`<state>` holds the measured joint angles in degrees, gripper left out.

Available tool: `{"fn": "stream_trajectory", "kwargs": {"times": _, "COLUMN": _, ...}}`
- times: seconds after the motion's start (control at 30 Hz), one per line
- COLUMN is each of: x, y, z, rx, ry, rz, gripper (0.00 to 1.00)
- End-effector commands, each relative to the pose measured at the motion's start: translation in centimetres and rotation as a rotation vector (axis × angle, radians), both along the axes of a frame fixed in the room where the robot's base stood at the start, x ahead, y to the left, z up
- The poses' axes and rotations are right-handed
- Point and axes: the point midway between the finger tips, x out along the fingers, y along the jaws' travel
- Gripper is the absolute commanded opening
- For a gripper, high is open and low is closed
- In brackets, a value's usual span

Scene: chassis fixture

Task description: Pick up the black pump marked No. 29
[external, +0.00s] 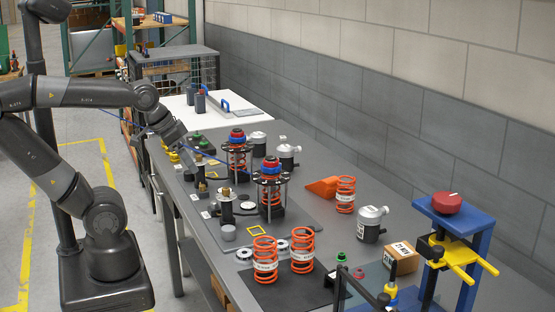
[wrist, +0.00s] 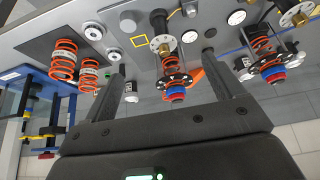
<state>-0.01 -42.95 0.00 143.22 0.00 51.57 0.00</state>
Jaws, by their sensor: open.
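Several pumps with black bodies and pale silver tops stand along the wall side of the bench. The nearest pump (external: 371,225) is at the right, with a pale label. Two more pumps, a middle one (external: 288,155) and a far one (external: 258,144), stand behind the strut assemblies. I cannot read No. 29 on any of them. In the wrist view a pale pump top (wrist: 131,92) shows beside the left finger, partly hidden. My gripper (wrist: 164,66) is open and empty above the bench. In the external view it (external: 187,152) is at the bench's left side, its fingertips unclear.
Two upright strut assemblies (external: 271,185) (external: 237,150) with orange springs and blue-red tops stand mid-bench. Loose orange springs (external: 265,258), an orange wedge (external: 321,187), a cardboard box (external: 402,254) and a blue-yellow press (external: 452,235) lie nearer. The wall bounds the far side.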

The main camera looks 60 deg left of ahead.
Motion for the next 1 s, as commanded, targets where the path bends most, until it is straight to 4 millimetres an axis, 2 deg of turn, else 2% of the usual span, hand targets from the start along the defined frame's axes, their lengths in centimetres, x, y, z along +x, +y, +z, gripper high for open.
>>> {"fn": "stream_trajectory", "kwargs": {"times": 0.17, "x": 1.9, "y": 0.7, "z": 1.2, "rx": -0.001, "ry": 0.005, "rz": 0.027, "gripper": 0.86}}
{"fn": "stream_trajectory", "kwargs": {"times": 0.27, "x": 4.5, "y": 1.7, "z": 2.6, "rx": -0.003, "ry": 0.012, "rz": 0.063, "gripper": 0.86}}
{"fn": "stream_trajectory", "kwargs": {"times": 0.47, "x": 11.1, "y": 5.1, "z": 5.3, "rx": -0.006, "ry": 0.025, "rz": 0.150, "gripper": 0.86}}
{"fn": "stream_trajectory", "kwargs": {"times": 0.73, "x": 20.0, "y": 11.5, "z": 6.7, "rx": -0.013, "ry": 0.041, "rz": 0.268, "gripper": 0.86}}
{"fn": "stream_trajectory", "kwargs": {"times": 1.0, "x": 28.0, "y": 19.9, "z": 5.4, "rx": -0.018, "ry": 0.058, "rz": 0.384, "gripper": 0.86}}
